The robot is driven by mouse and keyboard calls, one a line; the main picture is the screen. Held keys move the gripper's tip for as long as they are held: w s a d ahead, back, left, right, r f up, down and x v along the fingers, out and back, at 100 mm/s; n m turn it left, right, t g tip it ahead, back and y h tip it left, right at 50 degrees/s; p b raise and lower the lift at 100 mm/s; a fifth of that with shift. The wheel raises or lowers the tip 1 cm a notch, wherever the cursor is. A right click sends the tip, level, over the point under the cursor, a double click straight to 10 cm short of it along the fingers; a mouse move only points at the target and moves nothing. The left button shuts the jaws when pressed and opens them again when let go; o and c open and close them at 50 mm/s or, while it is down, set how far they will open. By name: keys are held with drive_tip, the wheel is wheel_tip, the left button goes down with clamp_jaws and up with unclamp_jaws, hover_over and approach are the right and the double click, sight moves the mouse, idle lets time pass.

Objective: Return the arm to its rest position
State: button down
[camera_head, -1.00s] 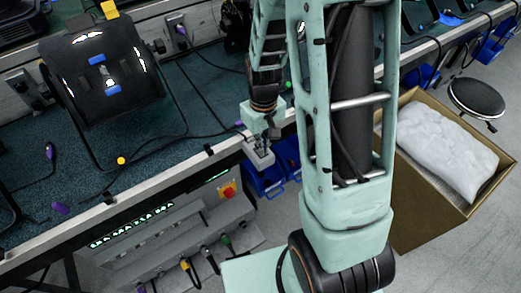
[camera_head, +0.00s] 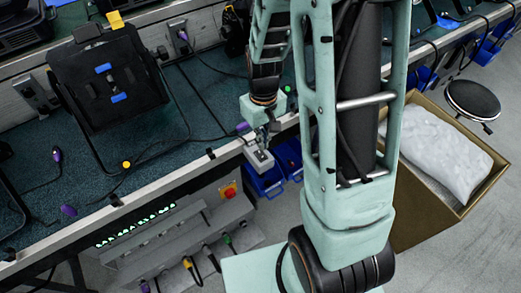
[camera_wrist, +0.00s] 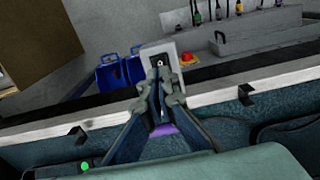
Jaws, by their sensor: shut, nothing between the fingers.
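My arm hangs down from the top centre of the head view. My gripper (camera_head: 267,141) is over the bench's front edge, just above a small grey box (camera_head: 259,160) that juts out there. In the wrist view my gripper (camera_wrist: 160,72) is shut with nothing between its fingers. The grey box (camera_wrist: 158,50) with a dark socket shows just beyond the fingertips. I cannot tell whether they touch it. A black par can (camera_head: 108,80) in its yoke stands on the bench at the left.
The bench (camera_head: 205,85) has a blue-green top with loose cables and purple plugs. Blue bins (camera_head: 265,180) hang below its edge. A grey panel (camera_head: 165,235) with a red button is at the front. A cardboard box (camera_head: 425,215) and a round stool (camera_head: 473,100) stand at the right.

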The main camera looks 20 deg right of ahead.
wheel_tip(320, 180, up, 2)
drive_tip(key=shift+r+p, duration=0.1)
drive_tip(key=shift+p, duration=0.45)
